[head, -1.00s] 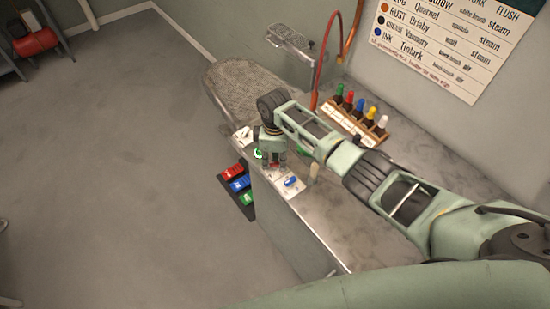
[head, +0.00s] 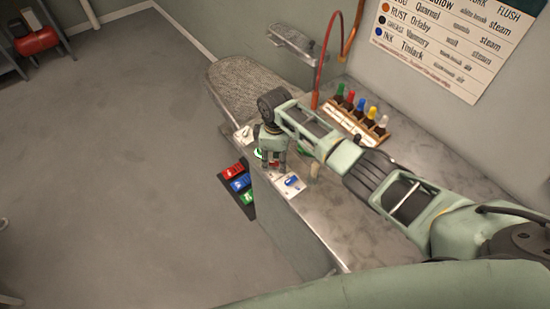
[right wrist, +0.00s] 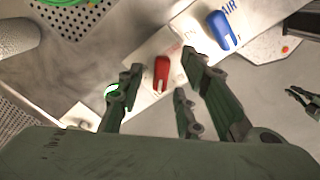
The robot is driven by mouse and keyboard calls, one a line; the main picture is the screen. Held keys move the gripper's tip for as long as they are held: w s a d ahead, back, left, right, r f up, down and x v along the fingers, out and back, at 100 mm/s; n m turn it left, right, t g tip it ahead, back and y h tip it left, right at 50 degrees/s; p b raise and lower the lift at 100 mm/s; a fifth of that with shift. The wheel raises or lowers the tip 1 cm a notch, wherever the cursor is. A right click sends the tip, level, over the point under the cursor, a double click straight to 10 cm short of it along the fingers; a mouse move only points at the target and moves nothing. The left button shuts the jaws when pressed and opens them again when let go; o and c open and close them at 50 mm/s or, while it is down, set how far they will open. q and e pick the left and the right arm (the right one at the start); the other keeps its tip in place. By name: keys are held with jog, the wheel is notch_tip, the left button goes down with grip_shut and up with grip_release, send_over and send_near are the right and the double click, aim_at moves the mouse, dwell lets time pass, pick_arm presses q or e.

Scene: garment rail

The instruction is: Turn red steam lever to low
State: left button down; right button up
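The red steam lever (right wrist: 162,73) lies on a pale label plate (right wrist: 140,55) in the right wrist view, pointing along its short side. My right gripper (right wrist: 162,85) is open above the plate, its fingers spread on either side of the red lever with visible gaps. In the head view the right gripper (head: 274,156) is low over the counter's edge and partly hides the red lever (head: 276,164). Whether a finger touches the lever cannot be told. A small dark-green gripper, apparently my left (right wrist: 303,100), shows at the right wrist view's edge; its opening is unclear.
A blue lever (right wrist: 222,30) marked AIR sits beside the red one. A green round part (right wrist: 112,92) is behind a right finger. Several bottles stand in a wooden rack (head: 354,126). Red, blue and green pedals (head: 240,184) are on the floor. A padded board (head: 245,85) lies beyond.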

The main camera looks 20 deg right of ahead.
aim_at(275, 162)
notch_tip(275, 162, up, 12)
dwell(0.5)
dwell(0.4)
